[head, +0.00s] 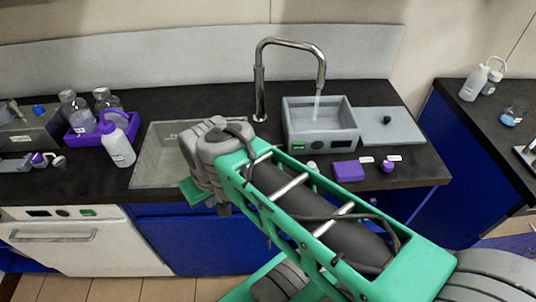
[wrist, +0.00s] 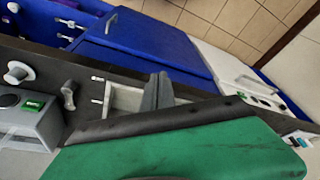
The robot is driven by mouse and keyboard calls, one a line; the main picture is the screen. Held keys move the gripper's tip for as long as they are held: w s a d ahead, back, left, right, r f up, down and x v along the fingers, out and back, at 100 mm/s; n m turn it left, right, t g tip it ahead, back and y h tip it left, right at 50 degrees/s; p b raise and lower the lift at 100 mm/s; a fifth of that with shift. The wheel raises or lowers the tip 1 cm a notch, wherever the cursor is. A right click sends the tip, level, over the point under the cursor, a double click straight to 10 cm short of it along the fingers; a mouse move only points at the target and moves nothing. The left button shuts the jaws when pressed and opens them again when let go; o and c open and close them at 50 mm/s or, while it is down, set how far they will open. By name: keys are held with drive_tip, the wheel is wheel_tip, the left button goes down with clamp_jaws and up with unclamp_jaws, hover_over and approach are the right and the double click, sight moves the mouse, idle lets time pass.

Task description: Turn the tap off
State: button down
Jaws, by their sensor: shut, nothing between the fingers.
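The chrome tap (head: 262,85) stands behind the sink, its spout bent over to the right. A stream of water (head: 317,105) runs from the spout into a grey open-topped box (head: 320,140) with a green display. I cannot make out a tap handle; my arm covers part of the area near the tap base. My gripper (wrist: 158,92) shows as grey fingers close together in the wrist view, shut and empty, over the sink area. It is apart from the tap. In the head view my arm's end hides the fingers. The grey box also shows in the wrist view (wrist: 32,128).
The sink (head: 155,165) is left of the tap. A purple rack (head: 90,130) with bottles and a white squeeze bottle (head: 118,148) stand further left. A purple block (head: 348,171) lies before the grey box, and a flat grey lid (head: 388,128) lies to its right.

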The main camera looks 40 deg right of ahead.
drive_tip(key=shift+d, duration=0.1)
drive_tip(key=d+m, duration=0.1)
drive_tip(key=d, duration=0.6)
drive_tip(key=w+d+m+t+y, duration=0.1)
drive_tip(key=d+m, duration=0.1)
drive_tip(key=d, duration=0.6)
drive_tip(key=w+d+m+t+y+p, duration=0.1)
drive_tip(key=d, duration=0.7)
drive_tip(key=shift+w+r+m, duration=0.2)
drive_tip(key=shift+w+m, duration=0.05)
drive_tip(key=shift+m, duration=0.15)
drive_tip(key=s+d+m+t, duration=0.1)
drive_tip(key=s+d, duration=0.2)
drive_tip(key=d, duration=0.3)
drive_tip(key=shift+s+d+r+t, duration=0.2)
drive_tip(key=shift+s+r+t, duration=0.15)
drive_tip(key=shift+s+t, duration=0.05)
drive_tip(key=x, duration=1)
drive_tip(key=shift+a, duration=0.1)
